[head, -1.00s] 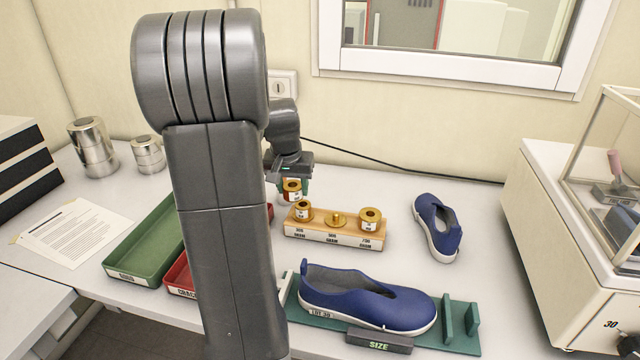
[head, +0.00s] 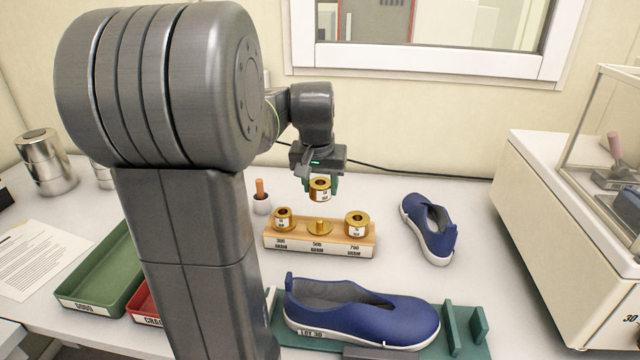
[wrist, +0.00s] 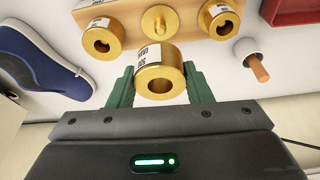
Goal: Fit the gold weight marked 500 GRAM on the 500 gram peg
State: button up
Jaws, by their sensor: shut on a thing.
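My gripper (head: 321,186) is shut on a gold weight (head: 320,191), a ring with a hole through it and a white label. In the wrist view the held weight (wrist: 159,76) sits between the green fingers. It hangs in the air above the wooden peg block (head: 320,245). The block has three labelled places. The middle one, marked 500 GRAM, shows a bare gold peg (head: 320,226), also seen in the wrist view (wrist: 159,22). The held weight is above and slightly behind that peg, apart from it.
Gold weights sit on the left peg (head: 283,219) and right peg (head: 357,224). A small white cup with an orange stick (head: 262,198) stands behind the block. A blue shoe (head: 430,230) lies right; another (head: 362,310) lies in front. A green tray (head: 98,270) is at left.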

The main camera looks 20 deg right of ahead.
aim_at(320, 219)
jog(key=shift+f, duration=0.15)
jog(key=shift+w+f+b, duration=0.1)
jog(key=shift+f+b, duration=0.4)
jog(key=shift+b, duration=0.05)
jog(key=shift+w+d+f+b, duration=0.25)
jog(key=shift+w+f+b, duration=0.35)
jog(key=shift+f, duration=0.4)
jog(key=shift+s+a+f+b, duration=0.1)
jog(key=shift+s+f+b, duration=0.1)
jog(key=shift+f+b, duration=0.95)
jog(key=shift+f, duration=0.3)
jog(key=shift+s, duration=0.1)
jog(key=shift+f+b, duration=0.75)
jog(key=shift+f, duration=0.9)
jog(key=o, duration=1.4)
